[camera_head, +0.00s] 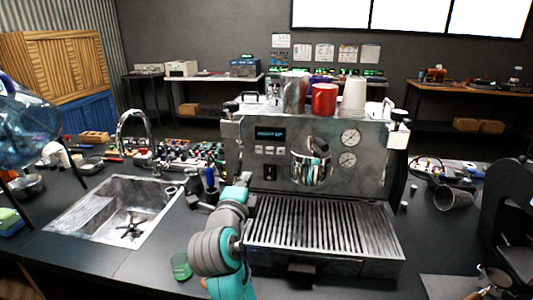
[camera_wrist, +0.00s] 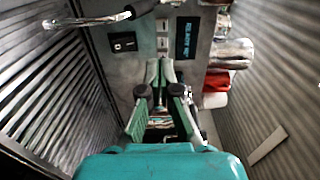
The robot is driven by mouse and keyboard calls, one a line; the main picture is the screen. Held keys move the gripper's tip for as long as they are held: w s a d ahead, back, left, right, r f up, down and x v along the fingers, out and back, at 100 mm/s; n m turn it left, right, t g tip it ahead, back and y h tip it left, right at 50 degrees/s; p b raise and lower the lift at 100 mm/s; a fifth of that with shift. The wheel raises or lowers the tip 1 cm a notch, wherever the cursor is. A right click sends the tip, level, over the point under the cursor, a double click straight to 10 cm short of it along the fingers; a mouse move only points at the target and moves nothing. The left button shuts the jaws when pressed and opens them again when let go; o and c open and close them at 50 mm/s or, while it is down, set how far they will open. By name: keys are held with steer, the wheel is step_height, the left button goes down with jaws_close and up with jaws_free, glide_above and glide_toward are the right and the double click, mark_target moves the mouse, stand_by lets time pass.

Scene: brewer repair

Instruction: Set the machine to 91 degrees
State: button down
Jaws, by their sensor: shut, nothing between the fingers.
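The espresso machine (camera_head: 232,150) is a grey metal box on the dark counter. Its small dark display (camera_head: 270,134) shows lit blue text, too small to read surely; it also shows in the wrist view (camera_wrist: 187,38). A row of small pale buttons (camera_head: 270,150) sits under the display, and some appear in the wrist view (camera_wrist: 163,43). Below them is a black rocker switch (camera_head: 270,172), also in the wrist view (camera_wrist: 122,42). My gripper (camera_wrist: 160,63) is shut and empty, its tips in front of the panel near the buttons. I cannot tell whether it touches.
A slatted drip tray (camera_head: 320,228) juts out below. A red mug (camera_head: 324,99) and cups stand on top.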

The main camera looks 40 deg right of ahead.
mark_target(259, 151)
steer(key=shift+d, duration=0.25)
steer(key=x, duration=1.3)
steer(key=shift+w+d, duration=0.2)
steer(key=shift+w, duration=0.1)
